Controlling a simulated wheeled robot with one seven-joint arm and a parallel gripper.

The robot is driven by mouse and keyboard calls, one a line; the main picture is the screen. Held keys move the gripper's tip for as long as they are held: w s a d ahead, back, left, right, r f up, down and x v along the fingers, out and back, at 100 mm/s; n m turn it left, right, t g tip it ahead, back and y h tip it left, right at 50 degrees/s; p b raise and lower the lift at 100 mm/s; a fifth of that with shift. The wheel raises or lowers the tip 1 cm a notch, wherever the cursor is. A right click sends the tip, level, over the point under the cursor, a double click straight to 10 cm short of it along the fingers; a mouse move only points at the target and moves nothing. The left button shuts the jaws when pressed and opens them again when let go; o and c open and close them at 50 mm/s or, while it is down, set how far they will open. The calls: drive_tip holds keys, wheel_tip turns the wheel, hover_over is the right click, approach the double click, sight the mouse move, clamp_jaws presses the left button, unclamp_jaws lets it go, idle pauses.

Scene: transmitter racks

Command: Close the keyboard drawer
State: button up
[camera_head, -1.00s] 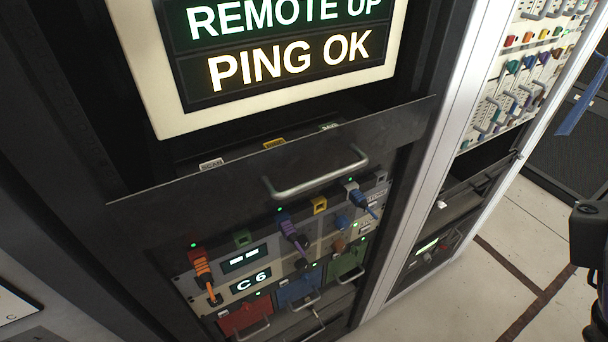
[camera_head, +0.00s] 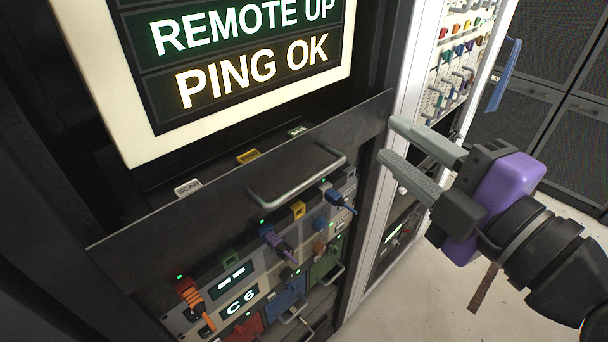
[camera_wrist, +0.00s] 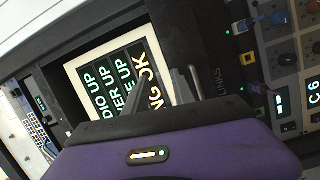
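The keyboard drawer (camera_head: 215,207) is a wide dark front panel below the lit screen, with a grey bar handle (camera_head: 298,184) across it. Its top edge stands forward of the rack, and a dark interior with small labelled tabs shows behind it, so it is pulled out at least partly. My gripper (camera_head: 388,139) is at the drawer's right end, its grey fingers apart and empty, pointing left towards the panel. I cannot tell whether a fingertip touches it.
The screen (camera_head: 240,60) reads REMOTE UP and PING OK. Below the drawer, a module panel (camera_head: 240,285) has orange, purple and blue plugs. A pale rack post (camera_head: 385,205) stands to the right, beside another rack with coloured connectors (camera_head: 455,60). Light floor is free at the lower right.

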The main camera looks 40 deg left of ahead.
sight(310, 182)
drive_tip(key=s+a+f+n+g+h, duration=0.1)
drive_tip(key=s+f+n+g, duration=0.4)
drive_tip(key=s, duration=0.2)
drive_tip(key=a, duration=0.2)
drive_tip(key=a+p, duration=0.1)
drive_tip(key=a, duration=0.2)
drive_tip(key=w+a+f+p, duration=0.1)
drive_tip(key=a, duration=0.1)
drive_tip(key=shift+a, duration=0.3)
drive_tip(key=shift+s, duration=0.1)
clamp_jaws()
drive_tip(key=shift+f, duration=0.1)
idle(0.6)
